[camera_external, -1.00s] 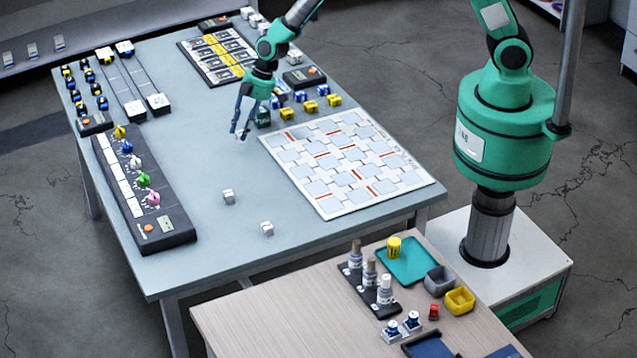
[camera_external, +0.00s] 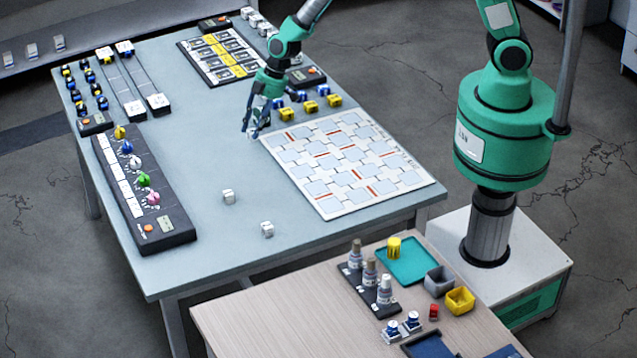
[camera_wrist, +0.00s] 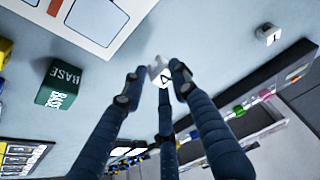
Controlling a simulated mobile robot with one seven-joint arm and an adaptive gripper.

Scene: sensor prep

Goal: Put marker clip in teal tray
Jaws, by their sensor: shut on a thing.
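My gripper (camera_external: 250,131) is low over the grey-blue table, left of the white patterned board. In the wrist view its fingers (camera_wrist: 154,76) are closed around a small white piece (camera_wrist: 157,66) with a dark mark. The fingers partly hide the piece, and I cannot tell for sure that it is the marker clip, nor whether it touches the table. The teal tray (camera_external: 410,270) lies flat on the wooden side table at the lower right, far from my gripper. A yellow cylinder (camera_external: 394,247) stands at its left back edge.
Two white cubes (camera_external: 228,196) (camera_external: 267,229) stand on the open table. A green block marked BASE (camera_wrist: 58,85) is near my fingers. The white board (camera_external: 345,160) lies to the right. Bottles (camera_external: 384,290), a grey bin (camera_external: 438,281) and a yellow bin (camera_external: 460,300) stand near the tray.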

